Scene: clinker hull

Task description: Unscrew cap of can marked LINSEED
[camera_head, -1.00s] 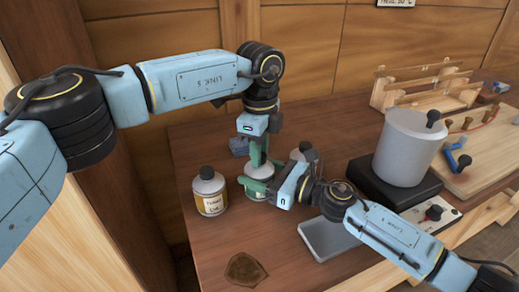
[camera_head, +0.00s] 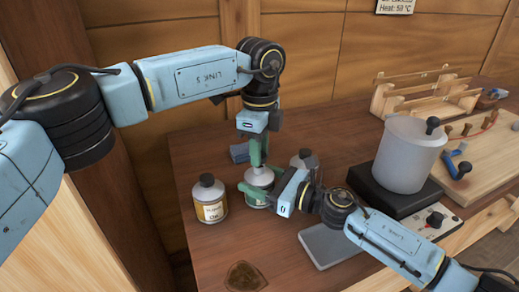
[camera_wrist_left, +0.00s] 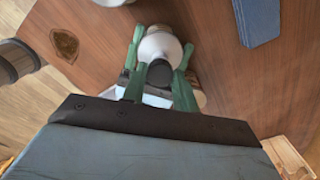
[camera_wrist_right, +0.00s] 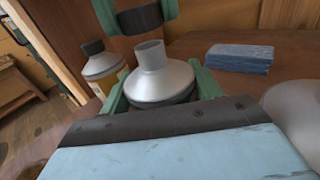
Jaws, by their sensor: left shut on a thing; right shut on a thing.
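A grey-white can (camera_head: 259,178) stands between my arms on the wooden bench; its label is too hidden to read. My right gripper (camera_head: 257,190) is shut around its body, with a green finger on each side in the right wrist view (camera_wrist_right: 158,88). My left gripper (camera_head: 258,160) points down over the can and is shut on a dark cap (camera_wrist_right: 141,18). The cap also shows between its fingers in the left wrist view (camera_wrist_left: 160,73). In the right wrist view the cap is just above the bare neck (camera_wrist_right: 150,54), apart from it.
A second can (camera_head: 209,200), dark-capped with a cream label I cannot read clearly, stands left. Another grey can (camera_head: 305,160) is behind my right gripper. A blue block (camera_head: 240,152), grey tray (camera_head: 328,244) and pot (camera_head: 408,153) on a black base are nearby. The front left bench is mostly clear.

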